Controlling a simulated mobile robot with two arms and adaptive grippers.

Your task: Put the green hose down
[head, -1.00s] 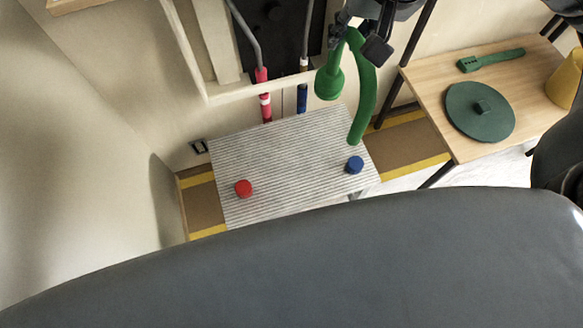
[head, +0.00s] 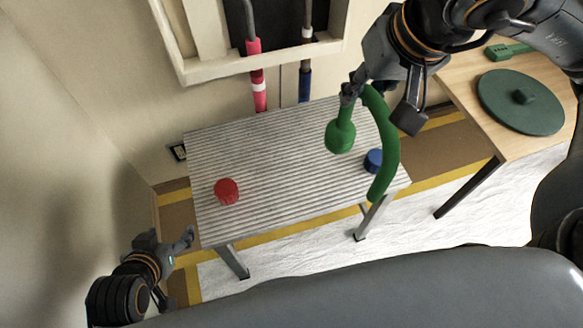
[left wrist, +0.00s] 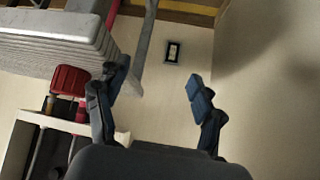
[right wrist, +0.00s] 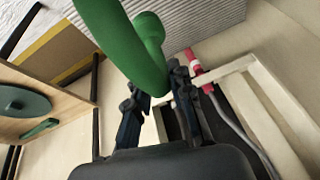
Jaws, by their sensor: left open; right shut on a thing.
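The green hose (head: 385,150) hangs curved from my right gripper (head: 352,90), which is shut on it. Its wide end (head: 340,136) hangs at the left and its long limb reaches down at the right, in front of the small striped table (head: 265,160). The hose also fills the upper middle of the right wrist view (right wrist: 125,45), between the fingers of my right gripper (right wrist: 155,95). I cannot tell whether the hose touches the table. My left gripper (head: 170,240) is open and empty, left of the table and apart from it; its spread fingers show in the left wrist view (left wrist: 160,85).
A red cap (head: 227,191) sits on the striped table's left side, and a blue cap (head: 374,160) near its right edge, partly behind the hose. A wooden table (head: 465,90) at right holds a dark green disc (head: 520,102) and a green tool (head: 508,51). The striped table's middle is clear.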

